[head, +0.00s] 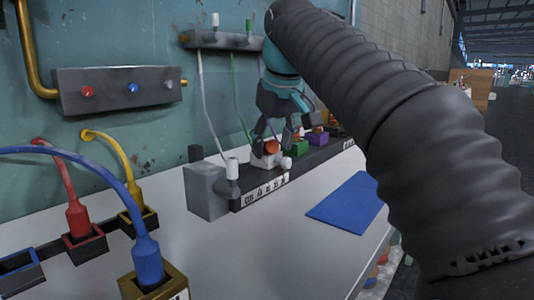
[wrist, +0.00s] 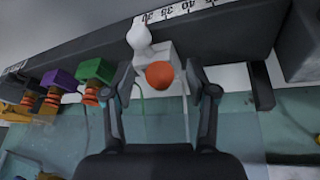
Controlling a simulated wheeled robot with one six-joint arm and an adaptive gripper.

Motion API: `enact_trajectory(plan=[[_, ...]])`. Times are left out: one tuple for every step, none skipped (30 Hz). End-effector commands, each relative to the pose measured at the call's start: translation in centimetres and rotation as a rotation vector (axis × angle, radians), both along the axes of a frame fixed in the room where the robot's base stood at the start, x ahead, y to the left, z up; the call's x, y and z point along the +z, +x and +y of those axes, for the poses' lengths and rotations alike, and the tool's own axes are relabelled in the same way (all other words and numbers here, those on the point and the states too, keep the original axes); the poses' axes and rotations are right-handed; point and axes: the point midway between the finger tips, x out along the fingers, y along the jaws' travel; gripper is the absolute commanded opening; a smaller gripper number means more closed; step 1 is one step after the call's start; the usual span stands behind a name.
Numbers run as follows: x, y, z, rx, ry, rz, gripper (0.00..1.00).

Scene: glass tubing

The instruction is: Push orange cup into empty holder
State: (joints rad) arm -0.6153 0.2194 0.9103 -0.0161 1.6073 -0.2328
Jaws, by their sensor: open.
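An orange rounded piece (head: 270,147), which I take for the orange cup, sits on a small white block (head: 264,159) at the dark rail. In the wrist view the orange piece (wrist: 159,74) lies between my fingers, in front of the white block (wrist: 165,52). My gripper (head: 274,134) is open; in the wrist view its fingers (wrist: 161,73) stand on both sides of the block, with gaps visible. A white knob (wrist: 140,40) projects beside the block. I cannot tell for sure which holder is the empty one; a blue-rimmed holder (head: 18,268) at far left looks empty.
The dark rail with a number scale (head: 264,190) ends in a grey block (head: 205,190). Green (head: 299,147) and purple (head: 318,138) blocks stand along it. A blue mat (head: 345,203) lies on the white table. Plugged blue, red and yellow cables are at left.

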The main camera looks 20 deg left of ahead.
Motion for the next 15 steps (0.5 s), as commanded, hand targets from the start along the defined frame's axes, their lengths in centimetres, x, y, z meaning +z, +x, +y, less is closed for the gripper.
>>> enact_trajectory(plan=[[-0.10, 0.04, 0.02, 0.000, 0.001, -0.001, 0.58], [-0.07, 0.05, 0.03, 0.000, 0.001, -0.001, 0.58], [-0.03, 0.05, 0.02, 0.000, 0.001, -0.001, 0.58], [-0.02, 0.05, 0.02, 0.000, 0.001, -0.001, 0.58], [-0.02, 0.05, 0.02, 0.000, 0.001, -0.001, 0.58], [-0.02, 0.05, 0.02, 0.000, 0.001, -0.001, 0.55], [-0.01, 0.04, 0.01, 0.000, 0.001, -0.001, 0.48], [-0.02, 0.04, 0.01, 0.000, 0.001, -0.001, 0.40], [-0.02, 0.04, 0.01, 0.000, 0.001, -0.001, 0.30], [-0.02, 0.04, 0.01, 0.000, 0.001, -0.001, 0.23], [-0.02, 0.03, 0.01, 0.000, 0.001, -0.001, 0.15], [-0.02, 0.03, 0.01, 0.000, 0.001, -0.001, 0.05], [-0.02, 0.03, 0.01, 0.000, 0.001, -0.001, 0.04], [-0.02, 0.03, 0.01, 0.000, 0.001, -0.001, 0.04], [-0.02, 0.03, 0.01, 0.000, 0.001, -0.001, 0.04]])
